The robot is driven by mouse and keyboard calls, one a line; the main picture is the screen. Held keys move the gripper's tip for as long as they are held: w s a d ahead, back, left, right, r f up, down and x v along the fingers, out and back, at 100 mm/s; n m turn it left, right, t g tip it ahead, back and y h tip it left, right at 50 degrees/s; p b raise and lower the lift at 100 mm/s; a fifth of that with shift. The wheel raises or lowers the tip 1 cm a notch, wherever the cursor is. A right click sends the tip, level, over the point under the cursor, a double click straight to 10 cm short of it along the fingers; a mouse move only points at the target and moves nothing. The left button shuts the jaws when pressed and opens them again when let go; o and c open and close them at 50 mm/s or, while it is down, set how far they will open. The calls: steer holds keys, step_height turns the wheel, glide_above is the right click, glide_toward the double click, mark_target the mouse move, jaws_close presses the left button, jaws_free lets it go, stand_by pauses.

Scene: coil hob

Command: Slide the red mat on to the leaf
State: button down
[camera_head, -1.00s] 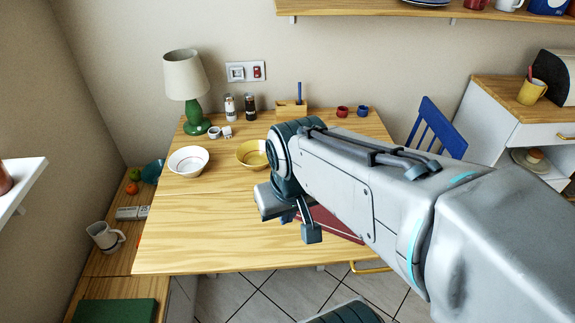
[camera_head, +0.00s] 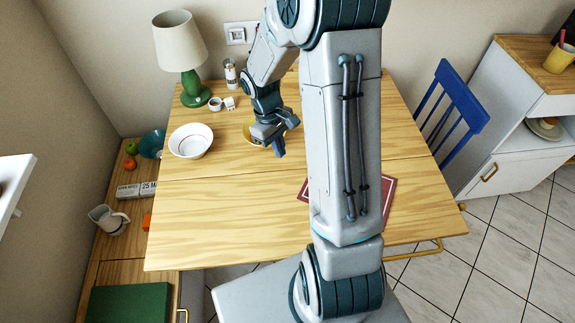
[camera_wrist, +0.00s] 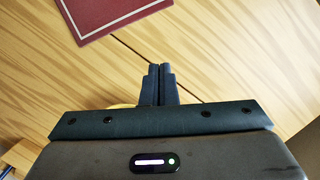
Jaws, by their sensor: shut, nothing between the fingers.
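The red mat (camera_head: 385,196) with a pale border line lies flat on the right part of the wooden table, partly hidden behind my arm. A corner of the mat (camera_wrist: 105,14) shows at the top left in the wrist view. A seam crosses the table top; the section in front of it (camera_head: 225,225) looks like the leaf. I cannot tell exactly how the mat sits against the seam. My gripper (camera_head: 279,147) is shut and empty, left of and behind the mat, beside the yellow bowl. Its fingertips (camera_wrist: 159,70) point at bare wood, apart from the mat.
The yellow bowl (camera_head: 250,131) is partly hidden by my gripper. A white bowl (camera_head: 191,141) and a green lamp (camera_head: 194,90) stand at the back left. A blue chair (camera_head: 455,110) is at the right. The front left of the table is clear.

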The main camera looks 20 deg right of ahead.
mark_target(298, 188)
steer(key=x, duration=1.1)
steer(key=shift+w+f, duration=0.2)
steer(key=shift+w, duration=0.15)
steer(key=s, duration=0.1)
steer(key=s+d+p, duration=0.1)
steer(key=s, duration=0.1)
steer(key=shift+d+r, duration=0.2)
steer(key=shift+d, duration=0.05)
steer(key=shift+s+d, duration=0.1)
steer(key=shift+s, duration=0.15)
steer(key=shift+f, duration=0.1)
